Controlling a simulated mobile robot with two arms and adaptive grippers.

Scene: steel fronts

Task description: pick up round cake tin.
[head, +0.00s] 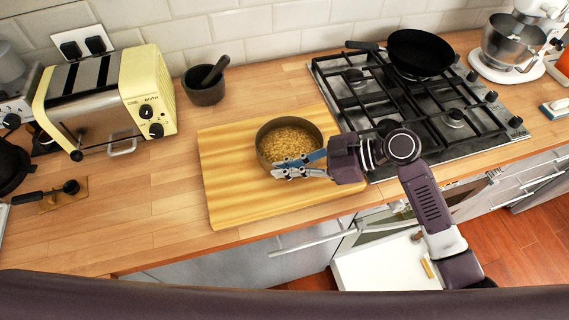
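The round cake tin (263,157) is a dark, round, open tin with a grainy yellowish filling. It stands upright on a wooden cutting board (228,190) on the counter. My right gripper (281,169) reaches in from the right, with its fingers at the front rim of the tin. The fingers and wrist cover the tin's front right part. I cannot tell whether the fingers are closed on the rim or only beside it. My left gripper is not in view.
A gas hob (433,118) with a black frying pan (421,53) lies to the right. A mortar and pestle (205,84) stands behind the board. A yellow toaster (107,101) is at the left.

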